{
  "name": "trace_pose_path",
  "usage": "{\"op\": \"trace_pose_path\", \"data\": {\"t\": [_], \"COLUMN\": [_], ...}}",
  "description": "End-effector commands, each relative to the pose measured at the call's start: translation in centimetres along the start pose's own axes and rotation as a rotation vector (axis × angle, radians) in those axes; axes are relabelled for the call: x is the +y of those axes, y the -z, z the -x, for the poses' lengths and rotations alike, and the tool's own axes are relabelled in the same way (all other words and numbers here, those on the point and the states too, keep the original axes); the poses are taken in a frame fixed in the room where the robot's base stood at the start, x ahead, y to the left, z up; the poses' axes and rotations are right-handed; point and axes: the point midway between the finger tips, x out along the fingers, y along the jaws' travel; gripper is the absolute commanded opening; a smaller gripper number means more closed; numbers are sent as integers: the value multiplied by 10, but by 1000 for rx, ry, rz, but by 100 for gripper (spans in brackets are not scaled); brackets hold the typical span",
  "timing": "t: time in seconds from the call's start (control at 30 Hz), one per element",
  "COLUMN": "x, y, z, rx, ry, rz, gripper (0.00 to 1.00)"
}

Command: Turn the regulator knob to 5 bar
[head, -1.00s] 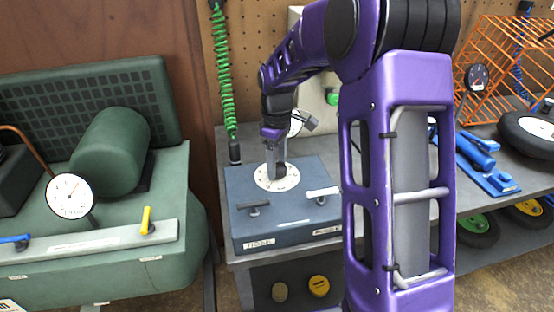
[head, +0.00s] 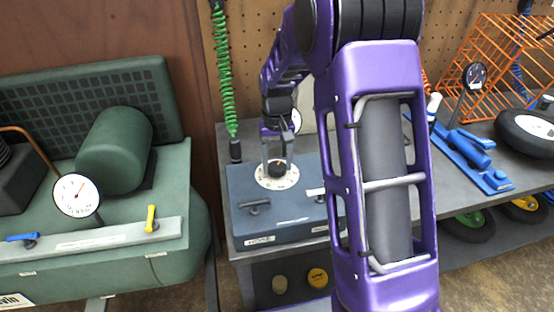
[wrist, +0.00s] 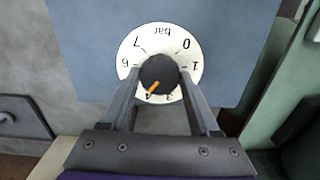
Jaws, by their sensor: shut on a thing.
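The regulator knob (wrist: 160,72) is round and black with an orange pointer. It sits at the centre of a white dial (wrist: 160,41) marked in bar, and the pointer is at the 4. The 5 is hidden behind a finger. The knob (head: 277,168) and dial (head: 289,182) also show on the blue box (head: 237,188) in the head view. My gripper (wrist: 160,82) has its two fingers on opposite sides of the knob and is shut on it. In the head view my gripper (head: 277,160) points down over the dial.
A green compressor (head: 112,150) with a gauge (head: 75,195) is at the left. A green coiled hose (head: 224,85) hangs behind. Blue tools, an orange rack and wheels are at the right.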

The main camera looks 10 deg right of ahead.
Motion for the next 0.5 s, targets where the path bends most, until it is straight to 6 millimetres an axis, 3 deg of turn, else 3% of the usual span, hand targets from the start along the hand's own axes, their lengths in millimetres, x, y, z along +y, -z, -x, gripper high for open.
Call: {"op": "trace_pose_path", "data": {"t": [0.5], "x": [0], "y": [1], "z": [2], "rx": [3], "ry": [1], "rz": [-346], "gripper": [7]}}
